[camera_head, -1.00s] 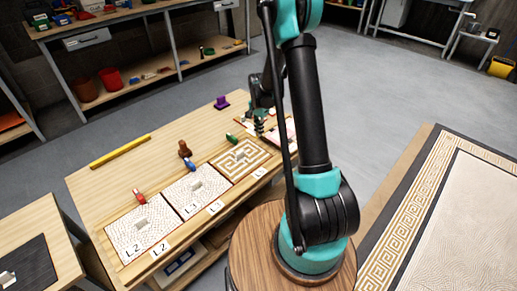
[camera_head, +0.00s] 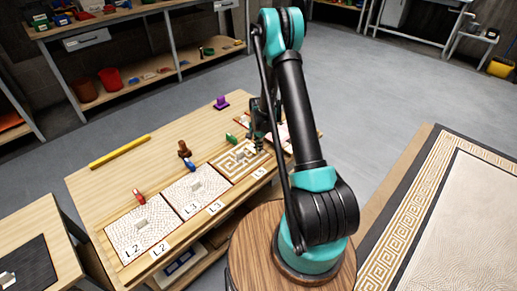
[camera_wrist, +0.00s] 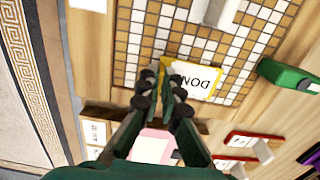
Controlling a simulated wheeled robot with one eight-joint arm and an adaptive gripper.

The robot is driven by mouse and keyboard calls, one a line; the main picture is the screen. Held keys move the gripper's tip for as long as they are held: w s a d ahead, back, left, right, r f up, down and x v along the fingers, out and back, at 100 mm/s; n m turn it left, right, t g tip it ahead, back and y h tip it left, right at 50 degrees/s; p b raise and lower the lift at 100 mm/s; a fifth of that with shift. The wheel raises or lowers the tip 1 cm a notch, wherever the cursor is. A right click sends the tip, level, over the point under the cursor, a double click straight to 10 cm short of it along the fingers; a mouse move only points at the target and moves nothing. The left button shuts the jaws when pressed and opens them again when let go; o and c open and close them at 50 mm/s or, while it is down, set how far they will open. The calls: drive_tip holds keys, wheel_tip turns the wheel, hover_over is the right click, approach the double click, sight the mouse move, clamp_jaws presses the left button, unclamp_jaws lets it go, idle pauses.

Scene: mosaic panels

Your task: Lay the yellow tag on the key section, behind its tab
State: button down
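The key section (camera_head: 226,171) is a brown and white mosaic panel with a meander pattern on the bench. It also fills the top of the wrist view (camera_wrist: 150,33). Its pale upright tab (camera_wrist: 215,10) shows at the top edge there. The yellow tag (camera_wrist: 203,80) has a yellow rim and a white face with "DON" readable; its left end is hidden by my fingers. My gripper (camera_wrist: 161,80) is closed narrowly at the tag's left end, apparently on it. The tag appears over the panel's edge area; whether it touches the panel I cannot tell.
A green object (camera_wrist: 289,77) lies close beside the panel. Red-rimmed tags with pale blocks (camera_wrist: 262,149) lie nearby. Pale panels (camera_head: 196,194) stand to the left. A brown figure (camera_head: 184,149) and a yellow bar (camera_head: 120,151) are farther back.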

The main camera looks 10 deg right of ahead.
drive_tip(key=c, duration=1.7)
unclamp_jaws()
drive_tip(key=shift+f, duration=0.1)
wheel_tip(320, 180, up, 12)
drive_tip(key=s+d+r+n+t, duration=0.25)
drive_tip(key=s+r+n, duration=0.25)
drive_tip(key=s+r, duration=0.85)
drive_tip(key=shift+s+d+f+n+t, duration=0.3)
drive_tip(key=shift+s+n, duration=0.65)
drive_tip(key=shift+s, duration=1.85)
drive_tip(key=shift+s+d+f+n+t, duration=0.2)
drive_tip(key=shift+s+n, duration=0.8)
drive_tip(key=shift+s, duration=1.85)
drive_tip(key=shift+s+d+f+n+t, duration=0.3)
drive_tip(key=shift+s+n, duration=0.65)
drive_tip(key=shift+s, duration=1.85)
drive_tip(key=shift+r, duration=0.1)
